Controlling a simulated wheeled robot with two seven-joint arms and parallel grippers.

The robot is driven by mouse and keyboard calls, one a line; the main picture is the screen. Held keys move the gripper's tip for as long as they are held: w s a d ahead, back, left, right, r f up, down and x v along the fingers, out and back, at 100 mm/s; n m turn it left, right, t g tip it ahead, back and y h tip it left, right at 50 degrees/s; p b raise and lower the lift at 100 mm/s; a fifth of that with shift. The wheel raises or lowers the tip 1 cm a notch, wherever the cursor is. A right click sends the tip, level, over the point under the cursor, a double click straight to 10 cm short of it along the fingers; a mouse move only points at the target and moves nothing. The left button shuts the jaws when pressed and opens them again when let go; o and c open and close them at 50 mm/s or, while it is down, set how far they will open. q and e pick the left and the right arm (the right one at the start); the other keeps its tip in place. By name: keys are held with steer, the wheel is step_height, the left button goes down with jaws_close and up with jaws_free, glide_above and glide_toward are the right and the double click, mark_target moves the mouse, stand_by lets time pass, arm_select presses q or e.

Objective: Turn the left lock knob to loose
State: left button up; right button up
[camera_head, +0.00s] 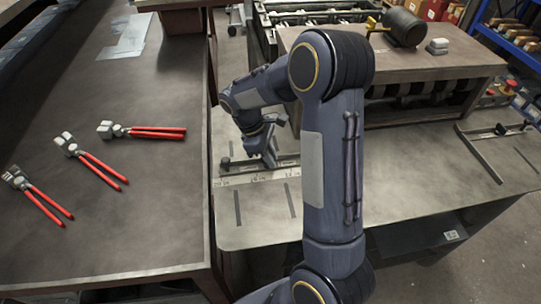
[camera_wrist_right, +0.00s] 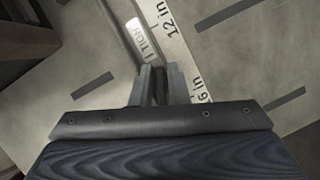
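My right gripper (camera_head: 268,158) points down at the left fence bar (camera_head: 288,161) on the pale table. In the right wrist view its two fingers (camera_wrist_right: 162,85) stand close together with a narrow dark gap between them. They are over the end of a bar with a small pale label (camera_wrist_right: 139,36), beside the ruler strip (camera_wrist_right: 180,42). I cannot make out the left lock knob; the gripper may be hiding it. Whether the fingers touch or hold anything is unclear. A small dark round piece (camera_head: 226,162) sits at the bar's left end. My left gripper is not in view.
Several red-handled pliers (camera_head: 95,167) lie on the dark table at left. A second bar with a dark knob (camera_head: 500,129) is at the table's right. A wooden-topped machine (camera_head: 450,60) stands behind. The pale table's front is clear apart from slots.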

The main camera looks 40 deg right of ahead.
steer(key=o, duration=0.3)
steer(key=shift+r, duration=0.1)
steer(key=shift+r, duration=0.1)
steer(key=p+v, duration=0.6)
steer(key=v, duration=0.1)
steer(key=shift+a+r, duration=0.15)
steer(key=shift+r, duration=0.15)
steer(key=shift+s, duration=0.1)
steer(key=shift+a+r+p, duration=0.1)
steer(key=shift+p, duration=0.2)
